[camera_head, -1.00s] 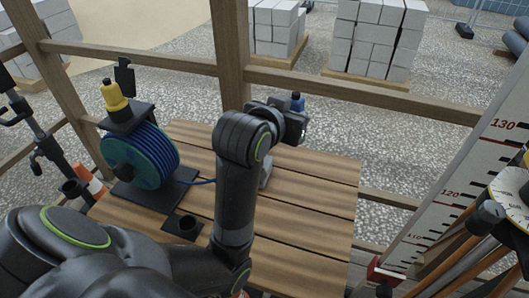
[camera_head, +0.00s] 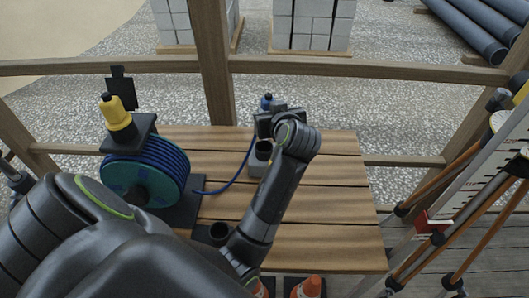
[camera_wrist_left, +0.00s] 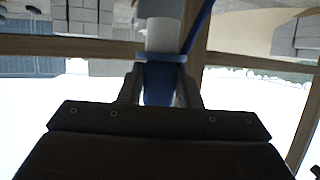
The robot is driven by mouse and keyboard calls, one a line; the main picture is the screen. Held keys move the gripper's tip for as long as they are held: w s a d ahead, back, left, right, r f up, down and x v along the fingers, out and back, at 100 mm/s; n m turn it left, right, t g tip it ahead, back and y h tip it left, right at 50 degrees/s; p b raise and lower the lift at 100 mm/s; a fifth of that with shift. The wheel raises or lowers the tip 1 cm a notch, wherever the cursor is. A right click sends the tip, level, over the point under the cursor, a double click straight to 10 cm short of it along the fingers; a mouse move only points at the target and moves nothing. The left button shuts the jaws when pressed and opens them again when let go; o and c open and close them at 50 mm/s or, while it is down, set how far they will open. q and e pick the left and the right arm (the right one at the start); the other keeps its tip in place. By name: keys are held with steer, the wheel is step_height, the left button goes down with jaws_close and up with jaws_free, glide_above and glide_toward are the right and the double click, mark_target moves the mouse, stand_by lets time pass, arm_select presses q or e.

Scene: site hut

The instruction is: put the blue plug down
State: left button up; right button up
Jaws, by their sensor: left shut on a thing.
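The blue plug (camera_head: 266,101) shows just above my left gripper (camera_head: 272,118) in the head view, over the far part of the wooden table (camera_head: 320,200). In the left wrist view the gripper (camera_wrist_left: 160,95) is shut on the blue plug (camera_wrist_left: 158,83), with a finger on each side. A pale cylindrical part (camera_wrist_left: 162,36) lies beyond the plug there. A blue cable (camera_head: 228,182) runs from the reel (camera_head: 145,178) up toward the gripper. A grey upright piece (camera_head: 260,158) stands below the gripper, partly hidden by my arm; whether the plug touches it I cannot tell.
A yellow plug (camera_head: 115,112) sits on top of the reel's black stand. The table's right half is clear.

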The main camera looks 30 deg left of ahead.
arm_select(q)
steer(key=shift+a+f+n+g, duration=0.3)
steer(key=shift+a+f, duration=0.05)
steer(key=shift+y, duration=0.3)
steer(key=f, duration=0.9)
steer(key=shift+s+a+f+p, duration=0.15)
steer(key=shift+s+f+p, duration=0.1)
steer(key=shift+p, duration=0.15)
steer(key=shift+f, duration=0.2)
steer(key=shift+f+b, duration=0.3)
steer(key=shift+f, duration=0.05)
steer(key=o, duration=1.1)
steer(key=shift+r, duration=0.1)
